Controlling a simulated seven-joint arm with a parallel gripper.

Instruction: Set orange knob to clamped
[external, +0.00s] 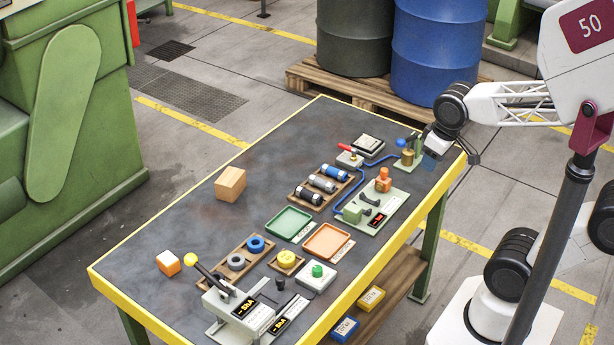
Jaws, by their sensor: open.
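The orange knob (383,180) stands upright on a pale green base plate (398,198) near the right long edge of the table. A green block (352,212), small dark parts and a black label with orange text (377,220) are on the same plate. I cannot read the label or tell the knob's setting. My gripper (440,147) is open above the table's far right corner, up and to the right of the knob and apart from it. Its fingers are small and partly hidden here.
A brass-coloured cylinder on a stand (407,157) is close to my gripper. A blue cable (343,198) runs left of the knob's plate. Trays (327,241), a rack of cylinders (320,185) and a lever press (228,300) occupy the table. Its left far side is mostly clear.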

